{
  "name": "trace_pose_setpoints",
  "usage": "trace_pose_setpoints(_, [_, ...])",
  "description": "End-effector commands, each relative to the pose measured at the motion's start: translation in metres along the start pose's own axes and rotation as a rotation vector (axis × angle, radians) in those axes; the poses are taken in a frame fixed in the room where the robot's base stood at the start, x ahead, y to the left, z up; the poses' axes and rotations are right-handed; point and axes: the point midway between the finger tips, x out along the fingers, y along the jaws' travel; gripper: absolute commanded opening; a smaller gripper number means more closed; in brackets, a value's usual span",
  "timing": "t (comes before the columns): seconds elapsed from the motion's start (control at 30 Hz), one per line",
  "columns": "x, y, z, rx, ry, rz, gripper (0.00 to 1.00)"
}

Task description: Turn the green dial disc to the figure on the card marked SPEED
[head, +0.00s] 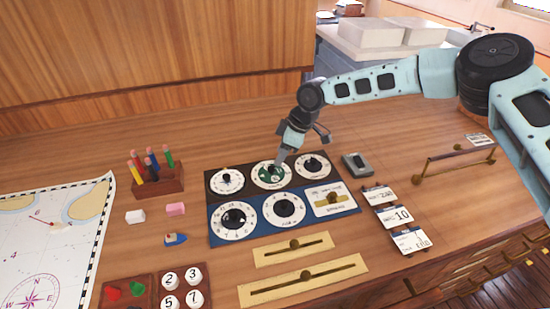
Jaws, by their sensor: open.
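The green dial disc (262,180) sits inside a white numbered ring, the middle of three dials on the dark upper panel. My gripper (279,162) points down at this dial from above and covers part of it. Its jaws are open, and I cannot tell whether the fingers touch the knob. Several white cards lie right of the panel; the middle card (398,215) shows a 10. The upper card (380,195) and lower card (410,240) have writing too small to read. I cannot tell which is marked SPEED.
Other dials flank it, a left dial (226,182) and a right dial (313,166). A blue panel (262,221) with more dials lies in front. A grey box (357,163), brass rail (455,157), pencil block (157,182) and chart (50,235) are nearby.

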Motion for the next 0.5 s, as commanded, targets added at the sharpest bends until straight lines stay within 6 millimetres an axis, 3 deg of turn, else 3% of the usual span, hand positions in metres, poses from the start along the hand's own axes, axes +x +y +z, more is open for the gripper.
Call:
trace_pose_setpoints(0.23, [0.037, 0.0, -0.001, 0.002, 0.0, -0.002, 0.43])
trace_pose_setpoints(0.5, [0.052, 0.0, 0.0, 0.001, 0.0, 0.001, 0.43])
